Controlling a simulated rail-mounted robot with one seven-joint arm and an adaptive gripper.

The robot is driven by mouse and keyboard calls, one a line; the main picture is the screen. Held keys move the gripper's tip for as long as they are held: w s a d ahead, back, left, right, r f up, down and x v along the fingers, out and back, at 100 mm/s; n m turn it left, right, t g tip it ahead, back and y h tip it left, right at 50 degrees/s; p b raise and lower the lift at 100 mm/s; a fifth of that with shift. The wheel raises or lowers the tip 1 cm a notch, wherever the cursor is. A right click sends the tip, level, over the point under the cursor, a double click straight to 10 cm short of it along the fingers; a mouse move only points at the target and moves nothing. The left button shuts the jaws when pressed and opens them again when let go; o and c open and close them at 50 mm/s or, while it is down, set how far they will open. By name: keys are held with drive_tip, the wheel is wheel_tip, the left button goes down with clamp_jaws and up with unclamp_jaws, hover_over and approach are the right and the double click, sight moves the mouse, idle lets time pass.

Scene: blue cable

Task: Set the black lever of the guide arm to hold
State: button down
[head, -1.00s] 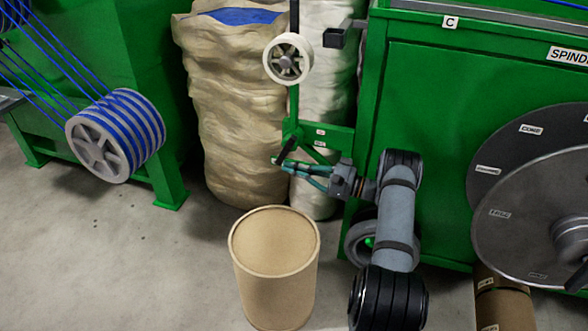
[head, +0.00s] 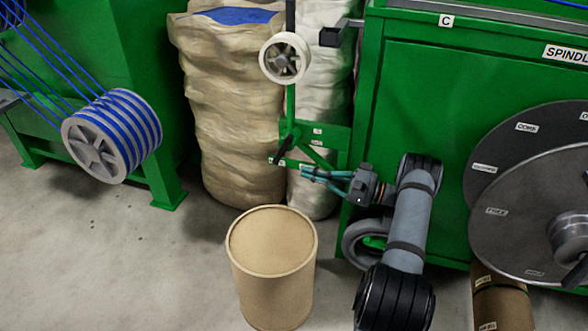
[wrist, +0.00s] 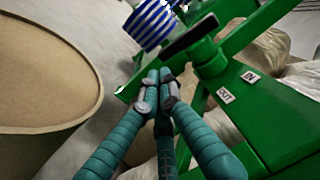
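The black lever (head: 281,151) sits at the pivot of the green guide arm (head: 291,108) and slants down to the left in the head view. In the wrist view the lever (wrist: 188,37) is a black bar beside the green pivot, just beyond my fingertips. My gripper (head: 304,172) is to the right of and slightly below the lever, apart from it. In the wrist view the teal fingers of my gripper (wrist: 158,76) meet at the tips with nothing visible between them.
A brown drum (head: 272,255) stands in front, left of my arm. Tall wrapped sacks (head: 238,110) stand behind the guide arm. A white pulley (head: 285,58) is on the guide arm. The green machine cabinet (head: 455,120) is to the right. Bare floor lies at the left.

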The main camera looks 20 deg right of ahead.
drive_tip(key=v, duration=0.5)
drive_tip(key=shift+s+d, duration=0.1)
drive_tip(key=shift+d, duration=0.05)
